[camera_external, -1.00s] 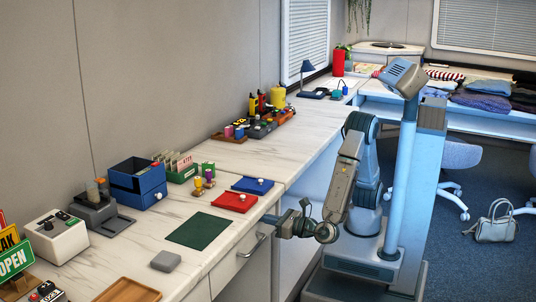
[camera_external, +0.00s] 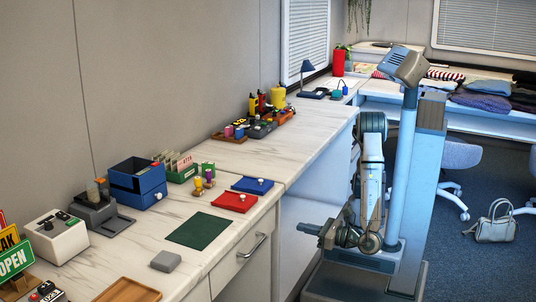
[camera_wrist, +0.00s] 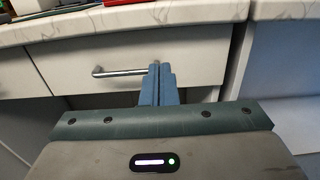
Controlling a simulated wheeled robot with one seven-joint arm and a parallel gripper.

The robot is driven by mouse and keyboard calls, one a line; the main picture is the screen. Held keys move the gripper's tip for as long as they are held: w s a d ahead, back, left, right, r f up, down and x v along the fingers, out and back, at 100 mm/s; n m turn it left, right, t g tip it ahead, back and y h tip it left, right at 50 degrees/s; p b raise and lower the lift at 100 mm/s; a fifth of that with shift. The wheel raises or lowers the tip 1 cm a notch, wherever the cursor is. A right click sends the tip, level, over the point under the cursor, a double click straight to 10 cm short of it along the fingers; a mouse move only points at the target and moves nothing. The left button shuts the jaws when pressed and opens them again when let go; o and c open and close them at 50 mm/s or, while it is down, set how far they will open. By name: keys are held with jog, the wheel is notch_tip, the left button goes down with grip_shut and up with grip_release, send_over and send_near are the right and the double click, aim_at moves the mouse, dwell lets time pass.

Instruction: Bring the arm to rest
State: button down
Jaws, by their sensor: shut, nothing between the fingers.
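My gripper (camera_external: 308,228) is in front of the counter, below the level of its top and apart from the drawer. My arm is folded close to my column, with the upper part upright and the wrist low. In the wrist view my gripper's fingers (camera_wrist: 158,72) are together with nothing between them. They point toward the drawer front (camera_wrist: 190,58) and its metal handle (camera_wrist: 118,72).
The counter (camera_external: 230,220) runs along the left, with a green mat (camera_external: 199,230), red pad (camera_external: 235,202) and blue pad (camera_external: 252,185) on it. A drawer handle (camera_external: 252,246) sticks out from its front. A chair (camera_external: 458,160) and handbag (camera_external: 496,226) are at the right.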

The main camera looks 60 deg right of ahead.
jog(key=w+d+r+m+g+h+p, duration=0.2)
jog(key=w+d+r+m+g+p, duration=0.25)
jog(key=d, duration=0.25)
jog(key=w+d+r+m+g+h+p, duration=0.2)
jog(key=w+d+r+m+g+p, duration=0.15)
jog(key=d+p, duration=0.25)
jog(key=w+d+r+m+g+h+p, duration=0.3)
jog(key=d+r+m+g+p, duration=0.15)
jog(key=d, duration=0.25)
jog(key=w+d+r+m+g+y+p, duration=0.2)
jog(key=d+r+m+y+p, duration=0.5)
jog(key=d+r+m+p, duration=0.6)
jog(key=d+r+m, duration=0.6)
jog(key=d+m, duration=0.2)
jog(key=m, duration=0.2)
jog(key=shift+r+m+g+p, duration=0.2)
jog(key=shift+m+g+p, duration=0.15)
jog(key=shift+p, duration=0.05)
